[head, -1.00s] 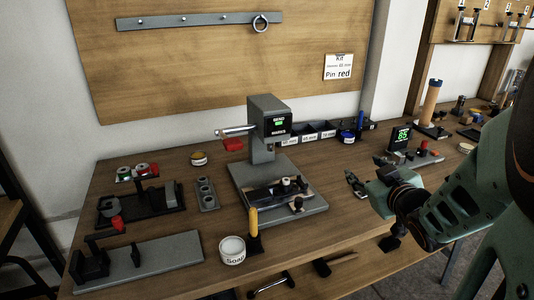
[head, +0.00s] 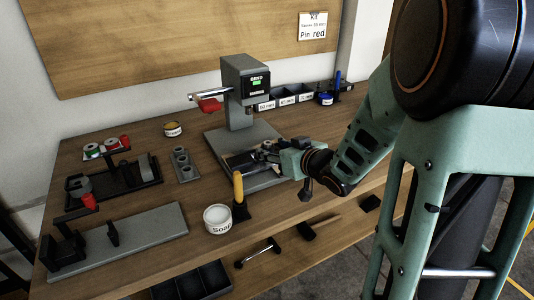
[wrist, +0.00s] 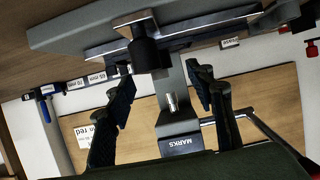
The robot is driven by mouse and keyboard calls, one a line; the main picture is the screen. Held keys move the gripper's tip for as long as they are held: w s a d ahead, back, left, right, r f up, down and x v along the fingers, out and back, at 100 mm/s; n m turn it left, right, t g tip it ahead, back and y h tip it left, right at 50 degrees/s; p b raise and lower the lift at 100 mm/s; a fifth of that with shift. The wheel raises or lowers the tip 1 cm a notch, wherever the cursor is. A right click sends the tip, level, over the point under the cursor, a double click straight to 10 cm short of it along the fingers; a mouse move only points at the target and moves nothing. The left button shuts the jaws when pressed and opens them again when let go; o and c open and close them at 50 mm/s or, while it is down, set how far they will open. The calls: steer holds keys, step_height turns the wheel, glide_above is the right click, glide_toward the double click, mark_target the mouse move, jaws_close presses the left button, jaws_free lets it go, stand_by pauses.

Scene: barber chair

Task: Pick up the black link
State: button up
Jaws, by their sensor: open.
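A grey press (head: 238,90) stands on the table with a dark fixture on its base plate (head: 213,140). A long black piece (head: 240,160) lies on that base; I cannot tell for sure whether it is the black link. My gripper (head: 272,154) is at the front right of the press base and hides part of it. In the wrist view my gripper (wrist: 162,84) is open, its two dark fingers well apart with nothing held. A black upright block (wrist: 148,52) shows just beyond the fingertips, in front of a metal strip (wrist: 190,27).
A yellow-handled tool (head: 239,188) and a white soap tub (head: 218,218) stand close left of my gripper. Black fixtures (head: 112,182) and a grey plate (head: 140,240) fill the left. Labelled bins (head: 290,97) stand behind. The press lever (head: 208,98) sticks out left.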

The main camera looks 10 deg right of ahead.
mark_target(270, 147)
steer(key=x, duration=0.3)
steer(key=shift+w+f+b, duration=0.25)
steer(key=shift+b, duration=0.1)
steer(key=c, duration=1.2)
jaws_close()
steer(key=shift+r, duration=0.15)
